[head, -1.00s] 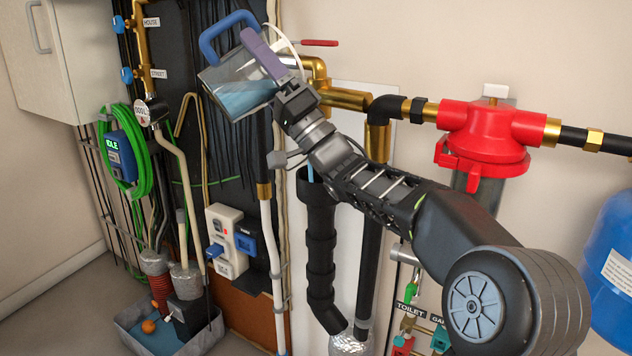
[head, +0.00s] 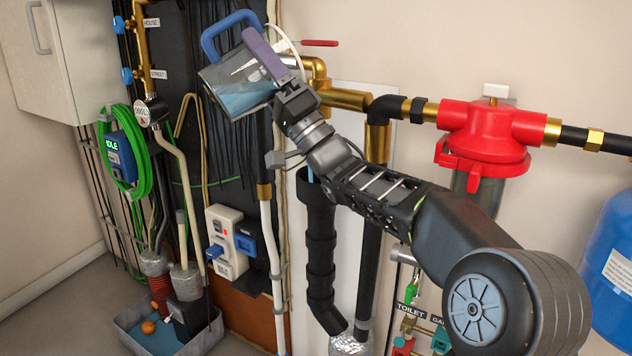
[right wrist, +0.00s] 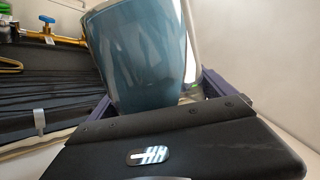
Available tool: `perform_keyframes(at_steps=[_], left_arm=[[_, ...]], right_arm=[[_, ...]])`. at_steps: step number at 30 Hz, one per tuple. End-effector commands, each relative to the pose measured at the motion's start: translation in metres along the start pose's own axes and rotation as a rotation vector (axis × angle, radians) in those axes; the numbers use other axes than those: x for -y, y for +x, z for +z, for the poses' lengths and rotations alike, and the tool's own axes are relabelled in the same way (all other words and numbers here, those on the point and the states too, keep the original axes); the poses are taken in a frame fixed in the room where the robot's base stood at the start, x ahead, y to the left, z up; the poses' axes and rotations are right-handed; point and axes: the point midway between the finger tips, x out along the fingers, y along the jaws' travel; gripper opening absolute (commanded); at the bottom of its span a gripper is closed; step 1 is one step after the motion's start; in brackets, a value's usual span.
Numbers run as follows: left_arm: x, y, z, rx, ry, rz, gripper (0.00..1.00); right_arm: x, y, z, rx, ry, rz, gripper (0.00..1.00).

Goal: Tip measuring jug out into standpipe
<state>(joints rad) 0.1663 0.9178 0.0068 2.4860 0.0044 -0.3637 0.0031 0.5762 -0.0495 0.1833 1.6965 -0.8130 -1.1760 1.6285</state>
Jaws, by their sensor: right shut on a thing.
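The clear measuring jug (head: 222,84) with a blue handle (head: 222,32) is tilted in the air at the upper middle of the head view, with blue liquid low in it. My right gripper (head: 266,55) is shut on the jug, its purple finger across the side. In the right wrist view the jug (right wrist: 140,55) fills the middle, full of blue colour. The standpipe (head: 319,215) is the black pipe with an open top, below and right of the jug. A thin light-blue streak shows at its mouth; my arm hides the space above. My left gripper is not seen.
Brass pipework (head: 345,98) and a red-handled lever (head: 319,43) lie right behind the jug. A red valve housing (head: 487,133) and a blue tank (head: 612,265) stand to the right. Black hoses hang behind the jug. A grey tray (head: 128,325) sits on the floor.

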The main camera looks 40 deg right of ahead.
Motion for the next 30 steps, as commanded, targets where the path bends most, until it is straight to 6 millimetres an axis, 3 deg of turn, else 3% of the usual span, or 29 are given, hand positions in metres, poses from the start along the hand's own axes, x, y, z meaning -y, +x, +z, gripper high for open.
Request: perform_keyframes(at_steps=[30], left_arm=[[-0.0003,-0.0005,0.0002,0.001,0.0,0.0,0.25]], right_arm=[[0.0024,0.002,-0.004,-0.036,0.026,-0.004,0.21]])
